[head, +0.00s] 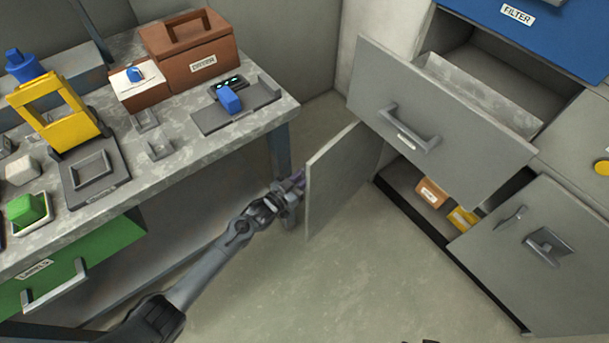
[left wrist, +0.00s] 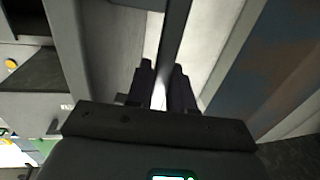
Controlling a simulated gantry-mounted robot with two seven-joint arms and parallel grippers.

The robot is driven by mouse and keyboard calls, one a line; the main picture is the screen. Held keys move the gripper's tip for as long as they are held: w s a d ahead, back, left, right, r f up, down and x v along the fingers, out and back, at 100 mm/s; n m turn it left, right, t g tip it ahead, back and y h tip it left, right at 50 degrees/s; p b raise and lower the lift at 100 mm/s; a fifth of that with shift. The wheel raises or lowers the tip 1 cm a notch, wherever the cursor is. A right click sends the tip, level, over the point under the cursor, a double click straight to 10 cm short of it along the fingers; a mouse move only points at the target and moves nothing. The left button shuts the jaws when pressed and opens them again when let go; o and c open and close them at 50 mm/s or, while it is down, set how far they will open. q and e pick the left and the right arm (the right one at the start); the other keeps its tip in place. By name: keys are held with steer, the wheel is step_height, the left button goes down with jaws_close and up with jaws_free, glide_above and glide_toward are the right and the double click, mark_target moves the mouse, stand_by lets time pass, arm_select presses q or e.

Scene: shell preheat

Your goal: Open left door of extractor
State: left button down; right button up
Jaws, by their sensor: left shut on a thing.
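The extractor is the grey cabinet on the right in the head view. Its left door (head: 340,180) stands swung outward, away from the cabinet front. Behind it the lower compartment (head: 404,183) is open to view. My left gripper (head: 294,184) is at the outer face of this door, near its free edge, and is shut on the door. The exact part held, and any handle there, is hidden. In the left wrist view the two dark fingers (left wrist: 162,88) are close together over pale panels. The right door (head: 520,270) is closed and bears a handle (head: 547,246). My right gripper is not identifiable.
A grey drawer (head: 440,120) is pulled out above the doors. Orange (head: 432,193) and yellow (head: 462,217) boxes sit in the compartment. A cluttered workbench (head: 190,155) stands left, its leg (head: 280,150) near my left gripper. The floor (head: 350,285) in front is clear.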

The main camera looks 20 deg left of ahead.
mark_target(323, 191)
arm_select(q)
steer(key=d, duration=0.1)
steer(key=s+d+p, duration=0.1)
steer(key=d+p, duration=0.1)
steer(key=shift+s+r, duration=0.2)
steer(key=shift+r, duration=0.05)
steer(key=d, duration=0.1)
steer(key=s+d, duration=0.1)
steer(key=s+d+p, duration=0.1)
steer(key=d, duration=0.1)
steer(key=shift+f, duration=0.3)
steer(key=c, duration=1.4)
jaws_free()
steer(key=shift+w, duration=0.1)
steer(key=o, duration=0.3)
steer(key=shift+d, duration=0.15)
